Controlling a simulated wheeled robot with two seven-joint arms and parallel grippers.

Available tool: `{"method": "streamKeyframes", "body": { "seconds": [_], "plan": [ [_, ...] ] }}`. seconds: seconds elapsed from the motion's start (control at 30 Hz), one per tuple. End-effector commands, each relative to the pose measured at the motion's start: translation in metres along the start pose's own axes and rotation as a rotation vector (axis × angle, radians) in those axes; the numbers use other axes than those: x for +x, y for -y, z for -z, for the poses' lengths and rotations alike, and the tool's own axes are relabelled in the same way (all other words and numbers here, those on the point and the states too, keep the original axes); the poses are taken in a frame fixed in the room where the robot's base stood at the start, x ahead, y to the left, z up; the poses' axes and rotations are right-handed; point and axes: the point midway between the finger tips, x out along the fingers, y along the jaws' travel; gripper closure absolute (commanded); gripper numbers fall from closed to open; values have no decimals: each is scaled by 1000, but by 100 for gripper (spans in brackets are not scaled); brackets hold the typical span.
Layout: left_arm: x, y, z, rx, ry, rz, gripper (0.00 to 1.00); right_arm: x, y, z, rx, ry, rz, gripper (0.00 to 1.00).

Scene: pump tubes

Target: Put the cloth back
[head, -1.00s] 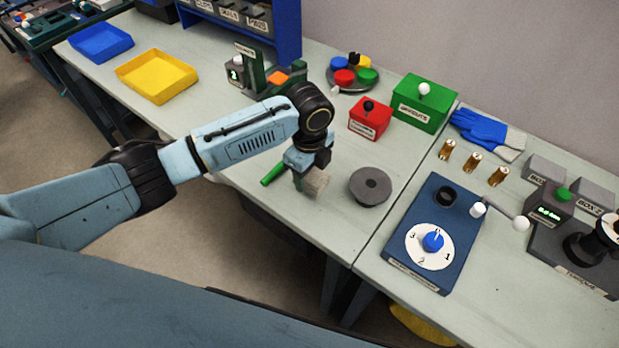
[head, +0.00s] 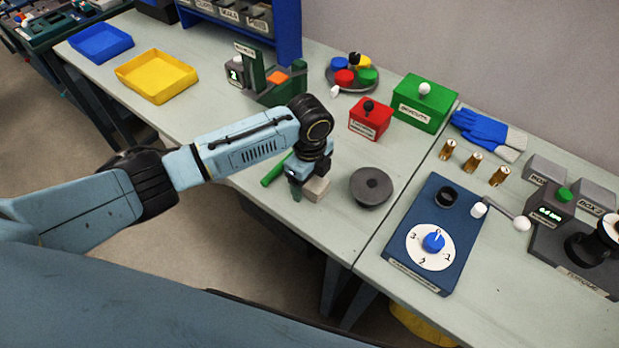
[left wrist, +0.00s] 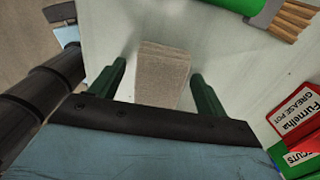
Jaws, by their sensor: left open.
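The cloth, a beige folded block (head: 317,188), lies on the left table near its front edge. My left gripper (head: 302,183) is over the table at the cloth. In the left wrist view the cloth (left wrist: 164,72) sits between the two green fingers of my left gripper (left wrist: 159,78), with a gap on each side. The gripper is open. The near end of the cloth is partly hidden behind the gripper body. My right gripper is not in view.
A green-handled brush (head: 276,169) lies left of the gripper; its bristles show in the left wrist view (left wrist: 291,18). A grey round disc (head: 371,187) is just right of the cloth. Red (head: 370,118) and green (head: 424,101) boxes stand behind.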

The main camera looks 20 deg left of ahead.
Motion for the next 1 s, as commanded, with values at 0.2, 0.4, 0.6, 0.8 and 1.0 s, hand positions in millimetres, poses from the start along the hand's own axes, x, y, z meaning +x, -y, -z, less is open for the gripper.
{"method": "streamKeyframes", "body": {
  "seconds": [0.2, 0.4, 0.6, 0.8, 1.0],
  "plan": [
    [-28, 1, -1, 1, 1, 4, 24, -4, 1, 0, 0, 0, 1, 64],
    [-73, 1, 0, 1, 1, 5, 24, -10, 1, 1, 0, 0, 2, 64],
    [-107, 1, 0, -1, 0, 3, 24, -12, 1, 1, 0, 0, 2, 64],
    [-122, 1, 0, -1, 0, 1, 24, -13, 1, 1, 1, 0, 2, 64],
    [-123, 0, 0, -1, 0, 0, 24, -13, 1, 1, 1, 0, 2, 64]
  ]
}}
